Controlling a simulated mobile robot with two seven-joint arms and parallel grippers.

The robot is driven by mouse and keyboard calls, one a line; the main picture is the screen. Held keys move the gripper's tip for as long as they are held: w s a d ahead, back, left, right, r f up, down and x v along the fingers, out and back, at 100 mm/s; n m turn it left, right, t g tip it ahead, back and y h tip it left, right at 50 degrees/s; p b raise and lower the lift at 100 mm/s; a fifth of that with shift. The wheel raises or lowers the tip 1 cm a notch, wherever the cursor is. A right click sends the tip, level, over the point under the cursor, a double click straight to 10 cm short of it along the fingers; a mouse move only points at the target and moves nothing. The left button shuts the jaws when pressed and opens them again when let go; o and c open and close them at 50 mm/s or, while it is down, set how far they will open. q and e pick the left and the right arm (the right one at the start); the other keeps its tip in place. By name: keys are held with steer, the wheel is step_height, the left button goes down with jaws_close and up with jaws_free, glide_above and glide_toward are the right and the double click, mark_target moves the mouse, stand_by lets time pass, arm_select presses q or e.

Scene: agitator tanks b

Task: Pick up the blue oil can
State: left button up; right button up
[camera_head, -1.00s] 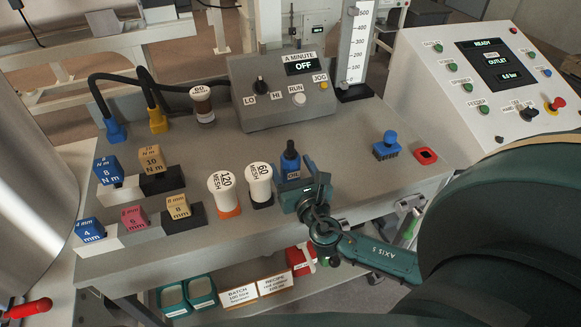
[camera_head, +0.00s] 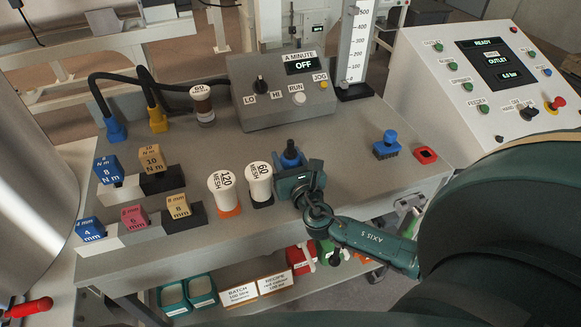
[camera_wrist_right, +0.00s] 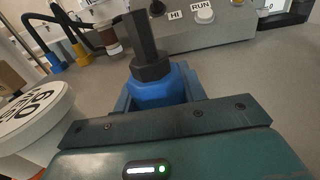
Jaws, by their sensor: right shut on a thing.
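The blue oil can (camera_head: 290,156) with its dark spout stands at the middle of the grey bench, right of the white 60 mesh container (camera_head: 259,183). My right gripper (camera_head: 294,168) is shut on the can from the front and hides most of its body. In the right wrist view the can's blue top and dark spout (camera_wrist_right: 150,62) rise upright between the fingers (camera_wrist_right: 160,98). Whether the can's base touches the bench is hidden. My left gripper is not in view.
The 120 mesh container (camera_head: 223,196) stands further left. The A MINUTE control box (camera_head: 283,100) is behind the can. A blue brush-like item (camera_head: 387,146) and a red-and-black piece (camera_head: 426,155) lie to the right. Bare bench lies between them and my gripper.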

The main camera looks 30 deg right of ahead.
steer(key=c, duration=0.4)
steer(key=shift+r, duration=0.1)
